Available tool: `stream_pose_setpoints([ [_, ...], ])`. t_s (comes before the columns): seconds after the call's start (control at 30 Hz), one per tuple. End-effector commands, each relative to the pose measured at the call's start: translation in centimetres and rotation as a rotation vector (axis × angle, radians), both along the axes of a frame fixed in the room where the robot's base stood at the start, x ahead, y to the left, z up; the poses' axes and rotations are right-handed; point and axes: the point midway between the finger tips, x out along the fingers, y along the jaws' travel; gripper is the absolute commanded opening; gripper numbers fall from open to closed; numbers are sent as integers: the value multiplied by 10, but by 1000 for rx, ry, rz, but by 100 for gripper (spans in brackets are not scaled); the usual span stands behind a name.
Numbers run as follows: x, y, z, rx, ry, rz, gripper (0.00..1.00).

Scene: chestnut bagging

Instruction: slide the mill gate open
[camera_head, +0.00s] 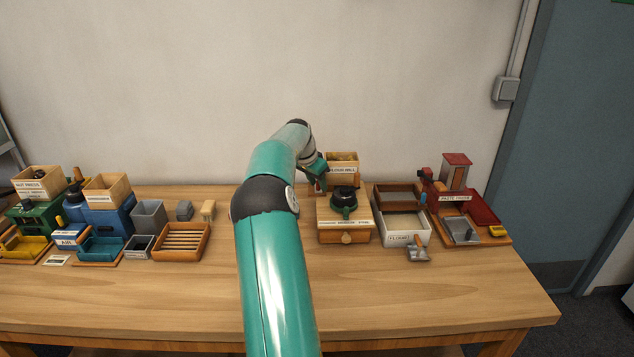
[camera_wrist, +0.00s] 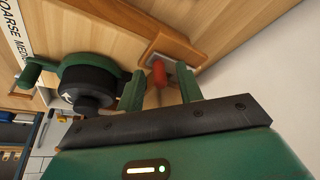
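The flour mill stands right of centre in the head view, with a wooden hopper (camera_head: 343,160), a dark round top with a green crank (camera_head: 343,198) and a wooden base (camera_head: 345,233). In the wrist view the mill's dark and green crank part (camera_wrist: 92,80) is at left. A red knob (camera_wrist: 158,72) on a metal rod, which looks like the gate's handle, sticks out by a grey plate (camera_wrist: 150,52) on the wood. My gripper (camera_wrist: 160,88) has its two green fingers apart, one each side of the knob, with gaps visible. In the head view my gripper (camera_head: 317,180) is at the mill's left rear.
A sieve box (camera_head: 405,235) and a small metal scoop (camera_head: 418,252) stand right of the mill. A paste station (camera_head: 460,195) with a red tray (camera_head: 482,208) is farther right. A slatted wooden tray (camera_head: 181,242) lies left. The table front (camera_head: 400,300) is clear. The wall is close behind.

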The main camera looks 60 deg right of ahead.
Motion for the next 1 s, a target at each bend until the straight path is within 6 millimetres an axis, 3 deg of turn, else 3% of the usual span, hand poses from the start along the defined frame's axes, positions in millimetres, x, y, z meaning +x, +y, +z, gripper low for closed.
stream_pose_setpoints([
  [0.17, 0, 0, 0, 0, 0, -1, 36],
  [0.37, 0, 0, 0, 0, 0, 0, 0],
  [0.57, 0, 0, 0, 0, 0, 0, 0],
  [0.8, 25, 13, 1, 0, -1, 1, 0],
  [1.0, 28, 14, 1, 0, -3, 1, 0],
])
